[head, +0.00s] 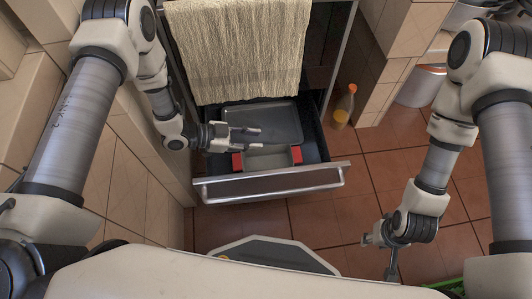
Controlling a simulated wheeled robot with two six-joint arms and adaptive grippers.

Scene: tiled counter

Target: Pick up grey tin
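A light grey tin (266,162) with red grips at its two ends lies in the front part of an open drawer (213,169). A darker grey flat tray (285,117) lies behind it in the same drawer. My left gripper (257,138) reaches in from the left, with its two fingers apart and nothing visible between them. It is over the tray and the tin's rear edge and hides a little of them; contact cannot be told. My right gripper (389,265) hangs over the floor at the right, away from the drawer; its finger opening is unclear.
A cream towel (238,50) hangs above the drawer's back. The drawer's front with its metal handle (270,187) sticks out over the tiled floor (335,215). An orange-yellow bottle (344,106) stands right of the drawer. A tiled wall is close on the left.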

